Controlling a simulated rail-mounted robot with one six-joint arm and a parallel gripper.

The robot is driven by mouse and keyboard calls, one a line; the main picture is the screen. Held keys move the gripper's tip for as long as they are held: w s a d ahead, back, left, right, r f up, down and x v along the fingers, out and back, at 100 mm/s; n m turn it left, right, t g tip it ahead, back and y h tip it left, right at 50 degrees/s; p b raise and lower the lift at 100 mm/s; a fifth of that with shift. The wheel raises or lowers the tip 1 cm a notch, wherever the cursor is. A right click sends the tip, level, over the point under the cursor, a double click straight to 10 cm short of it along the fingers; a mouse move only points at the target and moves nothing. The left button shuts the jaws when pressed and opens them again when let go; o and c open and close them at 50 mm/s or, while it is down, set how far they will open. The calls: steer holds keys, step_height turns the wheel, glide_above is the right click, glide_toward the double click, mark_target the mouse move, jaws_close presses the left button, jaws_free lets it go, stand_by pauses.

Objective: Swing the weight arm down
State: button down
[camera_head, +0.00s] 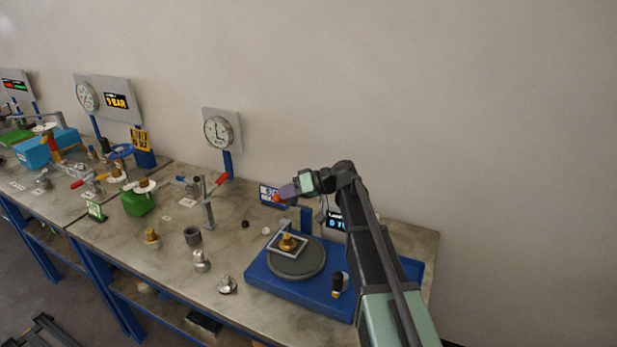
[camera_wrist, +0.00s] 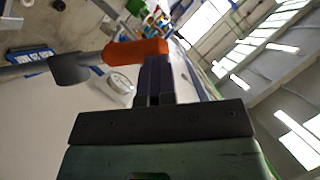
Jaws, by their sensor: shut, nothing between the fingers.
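In the wrist view, a grey rod (camera_wrist: 25,69) with a dark collar ends in an orange handle (camera_wrist: 137,51); I take this to be the weight arm. My gripper (camera_wrist: 155,65) is shut with nothing between its fingers. Its purple fingertips lie right against or just below the handle in the picture; I cannot tell if they touch. In the head view my gripper (camera_head: 285,193) is raised above the back of the blue-based device (camera_head: 272,284), with a small orange patch (camera_head: 277,199) at its tip. The rest of the rod is not clear there.
The blue base carries a dark round plate with a brass weight (camera_head: 288,243) inside a light square frame, and a blue post (camera_head: 306,222) behind. A lever stand with a red handle (camera_head: 221,180), a gauge (camera_head: 218,132) and several loose metal parts stand to the left.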

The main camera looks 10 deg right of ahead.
steer(key=shift+s+a+f+n+t+h+b, duration=0.4)
steer(key=shift+s+a+f+n+b, duration=0.4)
steer(key=shift+f+b, duration=1.6)
steer(key=shift+s+a+f+n+t+h+b, duration=0.45)
steer(key=shift+s+a+f+b, duration=0.6)
steer(key=shift+f+b, duration=1.3)
steer(key=shift+s+a+f+n+t+h+b, duration=0.55)
steer(key=shift+s+f+b, duration=0.85)
steer(key=shift+f, duration=1.65)
steer(key=shift+w+a, duration=0.2)
steer(key=shift+w, duration=0.05)
step_height(320, 180, up, 20)
steer(key=p, duration=1.9)
steer(key=shift+d+p, duration=0.15)
steer(key=shift+p, duration=0.25)
